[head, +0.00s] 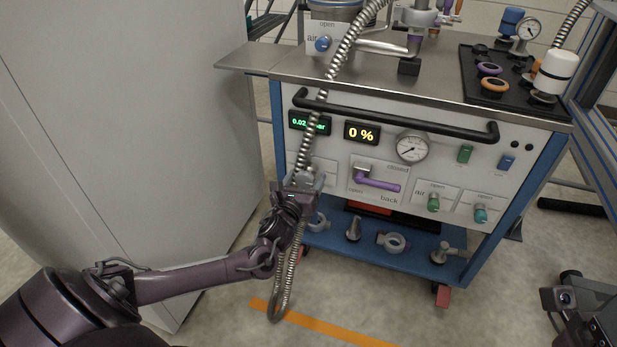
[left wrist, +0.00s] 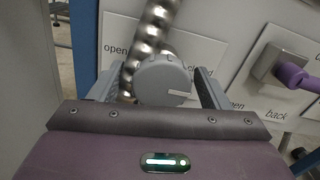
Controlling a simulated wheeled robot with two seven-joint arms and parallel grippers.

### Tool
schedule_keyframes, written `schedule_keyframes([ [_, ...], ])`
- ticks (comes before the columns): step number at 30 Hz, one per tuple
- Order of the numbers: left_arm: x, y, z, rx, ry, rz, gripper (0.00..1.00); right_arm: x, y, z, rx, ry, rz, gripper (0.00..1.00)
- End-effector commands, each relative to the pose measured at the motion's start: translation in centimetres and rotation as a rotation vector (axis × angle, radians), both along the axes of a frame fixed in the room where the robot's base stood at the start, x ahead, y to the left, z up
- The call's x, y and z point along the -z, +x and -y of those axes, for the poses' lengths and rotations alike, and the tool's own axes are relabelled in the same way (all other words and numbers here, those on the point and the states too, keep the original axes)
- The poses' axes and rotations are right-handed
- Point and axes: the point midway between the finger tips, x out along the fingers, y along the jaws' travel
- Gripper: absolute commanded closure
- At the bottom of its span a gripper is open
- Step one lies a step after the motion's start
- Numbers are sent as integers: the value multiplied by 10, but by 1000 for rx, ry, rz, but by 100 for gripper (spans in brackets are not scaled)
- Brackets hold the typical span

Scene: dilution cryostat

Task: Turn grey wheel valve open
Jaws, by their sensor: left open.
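The grey wheel valve (left wrist: 165,80) is a round knob with a pale mark, seen in the left wrist view on a white label plate reading "open" at left, with the other word partly covered. My left gripper (head: 306,180) is open at the panel's left side in the head view. In the left wrist view its two fingers (left wrist: 158,88) stand on either side of the wheel, with gaps visible. Contact cannot be made out. In the head view the wheel is hidden behind my gripper.
A corrugated metal hose (head: 313,125) hangs down past my left gripper; it also shows close to the wheel in the left wrist view (left wrist: 150,30). A purple lever (head: 378,183) is to the right. A black handrail (head: 400,117) crosses above. A grey cabinet (head: 130,120) stands left.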

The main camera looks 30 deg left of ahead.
Motion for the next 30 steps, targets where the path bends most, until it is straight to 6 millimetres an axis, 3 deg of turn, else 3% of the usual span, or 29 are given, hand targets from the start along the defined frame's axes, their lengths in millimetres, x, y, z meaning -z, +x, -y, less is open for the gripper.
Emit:
schedule_keyframes([
  [6,1,22,-5,-1,0,1,30,5,0,0,1,0,12,27],
  [16,-1,26,-7,-2,0,2,30,5,0,0,1,-2,12,27],
  [26,-2,26,-9,-5,2,3,73,5,1,0,1,-1,9,27],
  [30,-3,26,-9,-6,0,4,74,5,1,0,2,-2,10,27],
])
